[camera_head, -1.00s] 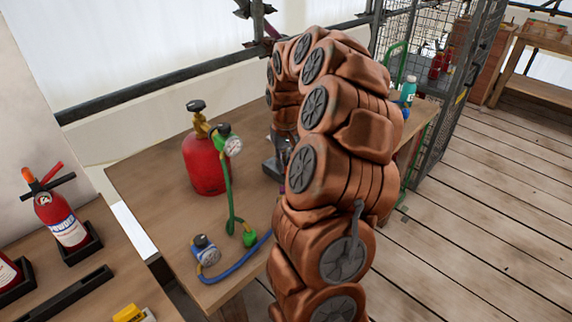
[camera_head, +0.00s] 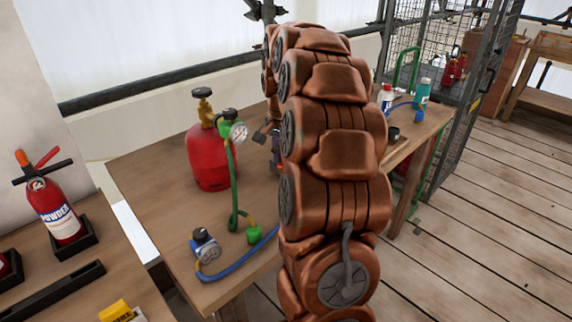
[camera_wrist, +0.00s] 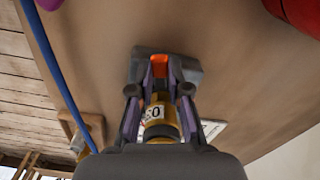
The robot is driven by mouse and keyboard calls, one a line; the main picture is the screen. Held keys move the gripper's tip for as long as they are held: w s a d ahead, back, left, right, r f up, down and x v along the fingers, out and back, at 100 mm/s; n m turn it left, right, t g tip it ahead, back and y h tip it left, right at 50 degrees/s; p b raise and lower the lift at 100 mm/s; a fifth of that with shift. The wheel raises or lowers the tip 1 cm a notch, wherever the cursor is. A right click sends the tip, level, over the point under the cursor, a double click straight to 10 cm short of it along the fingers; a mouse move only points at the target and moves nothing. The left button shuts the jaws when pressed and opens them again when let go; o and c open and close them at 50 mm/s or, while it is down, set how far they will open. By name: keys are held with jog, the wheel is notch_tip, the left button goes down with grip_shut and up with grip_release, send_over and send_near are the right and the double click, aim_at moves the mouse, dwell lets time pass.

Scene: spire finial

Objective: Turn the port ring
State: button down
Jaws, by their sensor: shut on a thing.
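My gripper (camera_wrist: 160,95) has its two fingers closed around a brass fitting (camera_wrist: 162,131) with a white marked label and an orange part beyond it. This seems to be the port ring; the fingers cover its sides. A grey block (camera_wrist: 196,72) sits just past the fingertips on the wooden bench top. In the head view my arm hides most of the gripper and the fitting; only dark bits show beside the red cylinder.
A red cylinder (camera_head: 210,160) with a gauge (camera_head: 238,132) stands on the bench (camera_head: 150,185) left of my arm. A green hose (camera_head: 234,190) and blue hose (camera_head: 240,263) run in front of it. Bottles (camera_head: 422,92) stand at the right end. A powder extinguisher (camera_head: 55,212) stands far left.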

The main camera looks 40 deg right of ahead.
jog(key=shift+w+m+b, duration=0.15)
jog(key=shift+w+m, duration=0.15)
jog(key=shift+m, duration=0.5)
jog(key=shift+w+m+b, duration=0.15)
jog(key=shift+w+m, duration=0.15)
jog(key=shift+m, duration=0.5)
jog(key=c, duration=1.1)
grip_release()
jog(key=shift+r, duration=0.1)
jog(key=shift+r, duration=5.9)
